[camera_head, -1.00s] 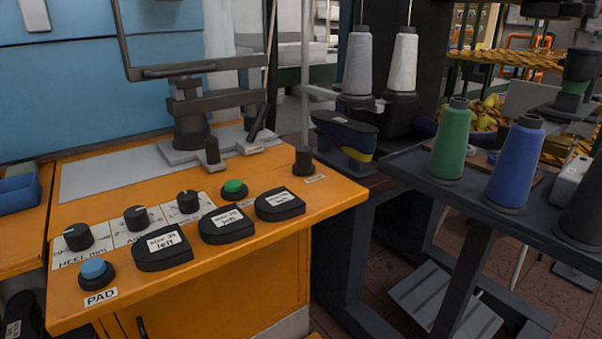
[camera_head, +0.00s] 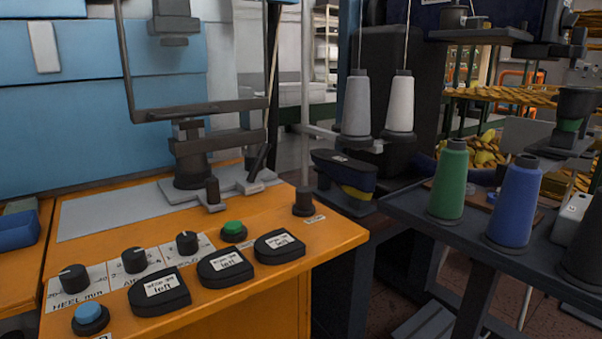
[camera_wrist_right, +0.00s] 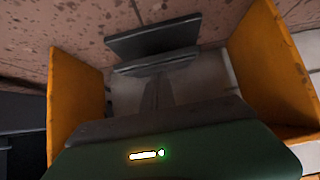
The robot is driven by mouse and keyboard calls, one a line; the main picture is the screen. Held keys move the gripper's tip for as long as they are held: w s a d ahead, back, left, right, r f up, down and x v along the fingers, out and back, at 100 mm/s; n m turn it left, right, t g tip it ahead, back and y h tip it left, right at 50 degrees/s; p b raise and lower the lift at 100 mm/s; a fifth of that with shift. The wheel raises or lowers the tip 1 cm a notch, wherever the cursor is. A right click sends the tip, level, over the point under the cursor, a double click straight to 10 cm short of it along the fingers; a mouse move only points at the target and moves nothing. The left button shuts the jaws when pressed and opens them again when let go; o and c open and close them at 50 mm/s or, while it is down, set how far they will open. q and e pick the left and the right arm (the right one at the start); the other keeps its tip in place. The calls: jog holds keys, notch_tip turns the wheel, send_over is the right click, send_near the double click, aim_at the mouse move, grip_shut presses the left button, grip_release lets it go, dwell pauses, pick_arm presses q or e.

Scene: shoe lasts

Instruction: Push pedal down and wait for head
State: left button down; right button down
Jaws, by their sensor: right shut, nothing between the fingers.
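In the right wrist view a dark pedal-like plate (camera_wrist_right: 153,37) lies low between orange cabinet walls. My right gripper (camera_wrist_right: 157,70) points at it from below in the picture, shut and empty. Its fingers are dark and hard to separate from the pedal, so I cannot tell whether they touch it. In the head view a grey machine head part (camera_head: 174,22) hangs above the upright post (camera_head: 190,160) on the orange bench (camera_head: 330,238), with a clear gap between them. Neither gripper shows in the head view.
The bench top carries black knobs (camera_head: 74,279), a blue button (camera_head: 90,317), a green button (camera_head: 233,230) and black labelled pads (camera_head: 160,292). A dark table (camera_head: 400,205) with green (camera_head: 448,185) and blue (camera_head: 514,205) thread cones stands right. Orange walls (camera_wrist_right: 77,95) flank the pedal.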

jog(key=shift+f, duration=0.15)
dwell(0.5)
jog(key=shift+f+b, duration=0.95)
jog(key=shift+f, duration=0.2)
jog(key=shift+r, duration=0.1)
notch_tip(320, 180, up, 5)
jog(key=p, duration=0.4)
jog(key=shift+f+p, duration=0.2)
jog(key=shift+p, duration=0.1)
jog(key=p+v, duration=0.6)
jog(key=v, duration=0.2)
jog(key=shift+p, duration=0.4)
jog(key=shift+f, duration=0.15)
